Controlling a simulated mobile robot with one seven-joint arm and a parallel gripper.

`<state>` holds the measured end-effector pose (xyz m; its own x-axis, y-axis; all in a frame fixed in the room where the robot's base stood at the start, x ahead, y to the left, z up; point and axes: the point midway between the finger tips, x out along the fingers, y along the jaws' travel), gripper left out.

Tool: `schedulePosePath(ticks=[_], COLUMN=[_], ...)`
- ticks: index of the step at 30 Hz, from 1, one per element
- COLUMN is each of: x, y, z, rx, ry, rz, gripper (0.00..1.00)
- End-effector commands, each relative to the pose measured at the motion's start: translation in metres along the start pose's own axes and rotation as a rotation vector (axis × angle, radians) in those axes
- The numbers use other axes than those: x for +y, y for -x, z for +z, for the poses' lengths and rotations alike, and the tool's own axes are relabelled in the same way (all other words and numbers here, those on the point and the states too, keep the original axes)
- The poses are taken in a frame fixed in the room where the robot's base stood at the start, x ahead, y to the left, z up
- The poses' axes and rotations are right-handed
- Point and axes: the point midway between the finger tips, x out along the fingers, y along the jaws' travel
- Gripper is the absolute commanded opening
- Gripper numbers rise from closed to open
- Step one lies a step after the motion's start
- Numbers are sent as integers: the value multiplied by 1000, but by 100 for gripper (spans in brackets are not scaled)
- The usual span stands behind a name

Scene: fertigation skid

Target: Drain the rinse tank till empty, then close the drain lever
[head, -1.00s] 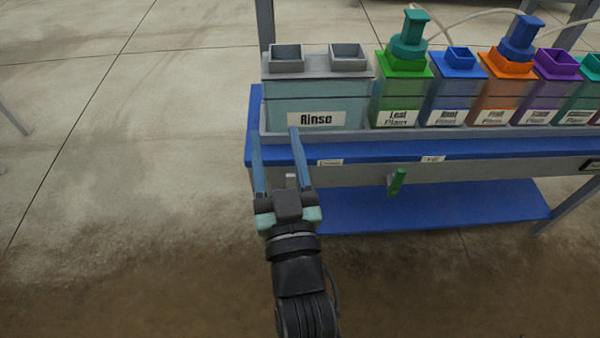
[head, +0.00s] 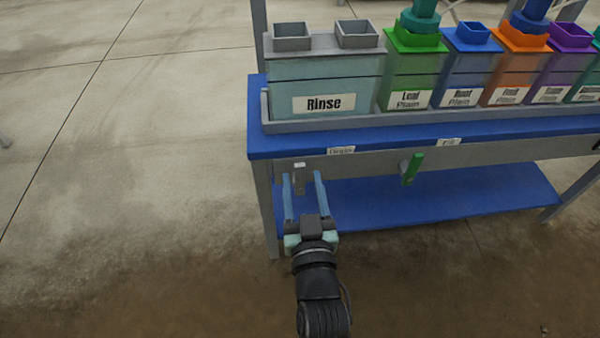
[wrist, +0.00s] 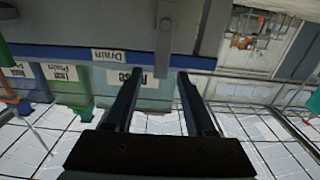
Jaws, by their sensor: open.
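The rinse tank (head: 325,82) is a pale teal box with a grey lid and a "Rinse" label, at the left end of the bench. Its liquid level is hard to make out. Below the "Drain" label (head: 341,150), a small grey drain lever (head: 299,176) hangs down on the bench front. My gripper (head: 302,175) is open, its blue fingers pointing at the lever, one to each side of it in the head view. In the wrist view, the lever (wrist: 164,40) stands just beyond the gap between the fingertips (wrist: 160,72), apparently not gripped.
A green lever (head: 412,168) sits to the right on the same panel, near another label (head: 449,142). Several coloured tanks stand right of the rinse tank, including a green one (head: 412,75). A blue lower shelf (head: 450,198) lies below. Floor at left is clear.

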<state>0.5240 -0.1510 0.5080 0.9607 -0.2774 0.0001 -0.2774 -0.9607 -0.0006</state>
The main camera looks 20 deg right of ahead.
Motion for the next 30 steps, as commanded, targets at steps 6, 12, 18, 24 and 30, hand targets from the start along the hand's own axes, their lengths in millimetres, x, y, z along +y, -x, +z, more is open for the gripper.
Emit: schedulePosePath(ticks=[6,12,18,24,30], x=[0,0,0,0,0], y=[-29,-40,-41,-40,-40], z=[2,0,0,0,0], rx=[1,1,-1,0,0], ry=[1,1,1,1,1], rz=[0,0,-1,-1,-1], gripper=[55,55,55,35,0])
